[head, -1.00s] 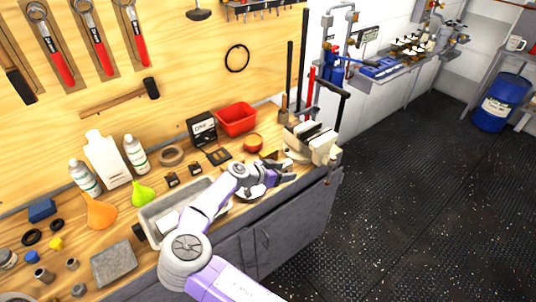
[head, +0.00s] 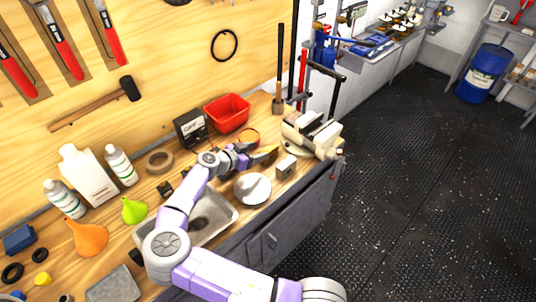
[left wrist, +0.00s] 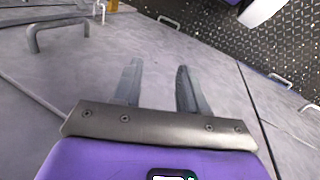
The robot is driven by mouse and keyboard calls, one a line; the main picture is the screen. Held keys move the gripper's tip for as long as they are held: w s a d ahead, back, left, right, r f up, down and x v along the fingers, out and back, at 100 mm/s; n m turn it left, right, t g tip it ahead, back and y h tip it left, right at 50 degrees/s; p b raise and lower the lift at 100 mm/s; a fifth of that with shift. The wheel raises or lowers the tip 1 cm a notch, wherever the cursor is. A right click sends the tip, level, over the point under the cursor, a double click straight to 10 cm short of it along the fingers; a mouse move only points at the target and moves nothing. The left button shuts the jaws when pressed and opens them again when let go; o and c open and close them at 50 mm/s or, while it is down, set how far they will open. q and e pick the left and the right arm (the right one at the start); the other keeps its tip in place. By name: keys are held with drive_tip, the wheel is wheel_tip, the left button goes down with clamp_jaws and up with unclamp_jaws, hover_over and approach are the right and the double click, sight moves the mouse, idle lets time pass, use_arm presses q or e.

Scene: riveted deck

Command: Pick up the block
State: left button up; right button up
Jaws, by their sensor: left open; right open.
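A small pale block (head: 286,167) sits on the wooden workbench near its front edge, just left of the vise, in the head view. My right gripper (head: 262,157) is over the bench, a little left of and behind the block. Its jaws are open and apart from the block, though its fingers are small and hard to make out. My left gripper (left wrist: 160,85) shows in the left wrist view, open and empty in front of grey cabinet fronts. It is outside the head view, and the block does not show in the left wrist view.
A vise (head: 312,135) stands right of the block. A red bin (head: 228,113) is behind. Bottles, funnels and small parts crowd the left bench. Dark floor (head: 420,200) is open at right.

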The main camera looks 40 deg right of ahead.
sight(268, 148)
drive_tip(key=shift+d+f, duration=0.1)
drive_tip(key=shift+f, duration=0.6)
drive_tip(key=shift+w+d+f, duration=0.1)
drive_tip(key=shift+d, duration=0.45)
drive_tip(key=x, duration=0.6)
clamp_jaws()
